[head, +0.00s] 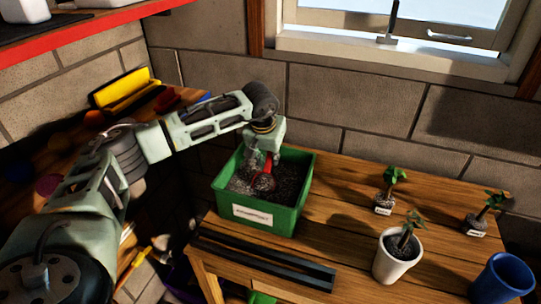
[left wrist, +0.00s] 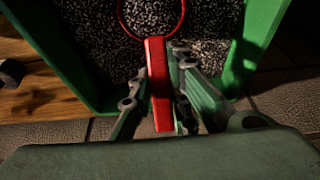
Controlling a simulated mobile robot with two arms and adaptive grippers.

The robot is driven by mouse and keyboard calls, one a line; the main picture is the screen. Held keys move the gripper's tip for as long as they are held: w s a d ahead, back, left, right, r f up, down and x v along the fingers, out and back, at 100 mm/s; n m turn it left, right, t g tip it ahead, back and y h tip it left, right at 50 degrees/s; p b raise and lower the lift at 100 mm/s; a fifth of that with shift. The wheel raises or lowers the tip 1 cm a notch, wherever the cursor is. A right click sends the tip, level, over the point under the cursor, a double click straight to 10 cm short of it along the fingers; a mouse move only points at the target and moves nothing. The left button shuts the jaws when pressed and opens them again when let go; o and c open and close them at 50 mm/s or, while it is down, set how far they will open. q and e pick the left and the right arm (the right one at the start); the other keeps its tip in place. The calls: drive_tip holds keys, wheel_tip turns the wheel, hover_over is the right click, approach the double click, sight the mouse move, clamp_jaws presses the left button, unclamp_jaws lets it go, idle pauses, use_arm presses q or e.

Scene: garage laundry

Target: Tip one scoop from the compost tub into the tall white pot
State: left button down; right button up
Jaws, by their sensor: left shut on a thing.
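The green compost tub (head: 271,221) stands on the wooden bench, holding dark speckled compost (head: 289,187). My left gripper (head: 266,164) is over the tub, pointing down. It is shut on the handle of a red scoop (head: 263,182). In the left wrist view the red handle (left wrist: 159,90) lies between the fingers (left wrist: 158,100), and the scoop's round rim is over the compost. I cannot tell how deep the scoop sits. The tall white pot (head: 397,262), with a leafy plant in it, stands right of the tub. My right gripper is not in view.
A blue pot (head: 498,278) stands at the right edge. Two small labelled seedlings (head: 391,184) (head: 484,212) stand farther back on the bench (head: 340,215). Black bars (head: 265,259) lie in front of the tub. The bench between tub and white pot is mostly clear.

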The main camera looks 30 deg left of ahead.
use_arm(q)
wheel_tip(320, 180, up, 14)
drive_tip(key=p, duration=0.8)
drive_tip(key=shift+w+f, duration=0.15)
